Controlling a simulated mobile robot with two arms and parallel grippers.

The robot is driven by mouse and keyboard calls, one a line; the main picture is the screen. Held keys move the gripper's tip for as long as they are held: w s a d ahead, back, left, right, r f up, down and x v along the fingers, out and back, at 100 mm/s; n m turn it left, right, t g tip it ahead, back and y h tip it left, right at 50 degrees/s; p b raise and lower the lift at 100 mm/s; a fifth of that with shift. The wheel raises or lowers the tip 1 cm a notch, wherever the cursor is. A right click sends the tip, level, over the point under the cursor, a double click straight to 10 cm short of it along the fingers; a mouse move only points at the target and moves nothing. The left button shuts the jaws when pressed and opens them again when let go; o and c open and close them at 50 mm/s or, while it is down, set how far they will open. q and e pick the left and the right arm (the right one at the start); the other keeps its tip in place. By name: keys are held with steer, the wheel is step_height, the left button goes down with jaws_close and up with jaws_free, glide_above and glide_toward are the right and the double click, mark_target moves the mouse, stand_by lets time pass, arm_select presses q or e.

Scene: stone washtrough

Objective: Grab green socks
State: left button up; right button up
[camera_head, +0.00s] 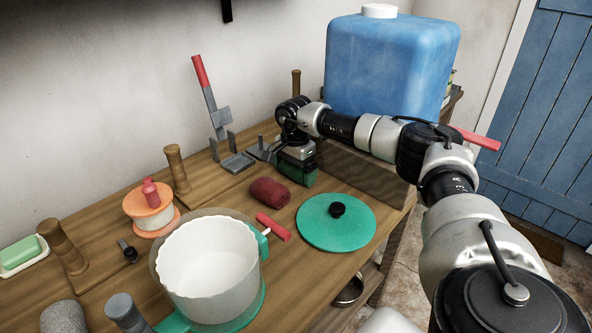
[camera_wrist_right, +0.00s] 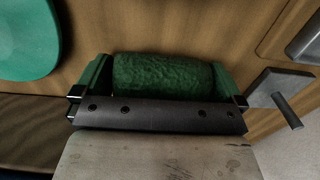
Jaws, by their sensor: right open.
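The green socks (camera_wrist_right: 163,80) form a dark green, wrinkled roll in the right wrist view. My right gripper (camera_wrist_right: 162,72) is open, with one green finger at each end of the roll, so the socks lie between the fingers. Whether the fingers touch the roll I cannot tell. In the head view my right gripper (camera_head: 292,169) is low over the table's back right part, and its body mostly hides the socks there. My left gripper is not in view.
A dark red roll (camera_head: 269,193) lies just left of the gripper. A green round lid (camera_head: 336,228) lies in front. A grey metal holder with a red handle (camera_head: 201,72) stands behind left. A large blue container (camera_head: 390,62) stands behind right. A white pot (camera_head: 208,279) stands in front left.

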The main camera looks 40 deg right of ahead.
steer(key=shift+c, duration=0.5)
steer(key=c, duration=0.6)
steer(key=shift+r, duration=0.1)
